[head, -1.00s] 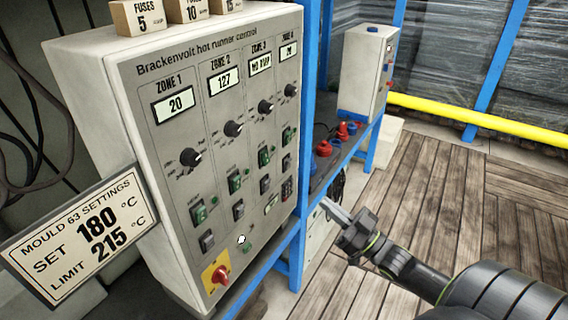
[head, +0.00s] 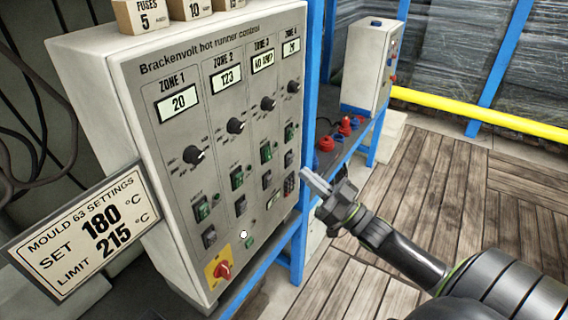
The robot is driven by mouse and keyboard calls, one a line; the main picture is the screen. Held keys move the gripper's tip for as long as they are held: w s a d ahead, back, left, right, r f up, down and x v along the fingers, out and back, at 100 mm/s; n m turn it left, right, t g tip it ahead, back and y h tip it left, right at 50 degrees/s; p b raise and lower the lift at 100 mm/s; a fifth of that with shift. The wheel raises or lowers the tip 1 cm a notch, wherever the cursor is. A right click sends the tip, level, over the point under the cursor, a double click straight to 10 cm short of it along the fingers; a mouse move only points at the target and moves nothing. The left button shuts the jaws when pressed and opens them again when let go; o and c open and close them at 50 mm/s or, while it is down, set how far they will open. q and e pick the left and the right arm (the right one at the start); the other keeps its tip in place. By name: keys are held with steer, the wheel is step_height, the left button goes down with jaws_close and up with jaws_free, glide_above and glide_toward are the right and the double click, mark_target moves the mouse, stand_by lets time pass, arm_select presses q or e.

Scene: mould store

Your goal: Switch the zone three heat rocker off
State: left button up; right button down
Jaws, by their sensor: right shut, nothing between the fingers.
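The grey control panel (head: 215,160) of the hot runner cabinet has four zone columns. The zone three column has a display (head: 263,60) whose text I cannot read surely, a black knob (head: 268,104), a green rocker (head: 265,152) and a dark rocker (head: 267,178) below. The small labels and the rockers' tilt are too small to tell. My right gripper (head: 306,177) is shut and empty. It is in front of the panel's right edge, to the right of the zone three rockers and apart from them. My left gripper is not in view.
Zone two's rocker (head: 237,177) and zone four's rocker (head: 289,133) are close by. A keypad (head: 289,184) is near my gripper. A red rotary switch (head: 223,271) is at the lower left. A blue post (head: 314,85) stands beside the cabinet.

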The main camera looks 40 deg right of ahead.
mark_target(271, 158)
steer(key=shift+w+a+r+p, duration=0.1)
steer(key=shift+w+a, duration=0.35)
steer(key=shift+w, duration=0.65)
steer(key=shift+w+a+r+p, duration=0.1)
steer(key=shift+w+a, duration=0.35)
steer(key=shift+w, duration=0.7)
steer(key=shift+w+a+p, duration=0.1)
steer(key=shift+w+a, duration=0.35)
steer(key=shift+w, duration=0.65)
steer(key=b, duration=0.1)
steer(key=f+b, duration=0.1)
steer(key=b, duration=0.1)
steer(key=shift+w+a+f+t, duration=0.1)
steer(key=shift+w+a+t, duration=0.1)
steer(key=shift+w+t, duration=0.2)
steer(key=shift+r, duration=0.3)
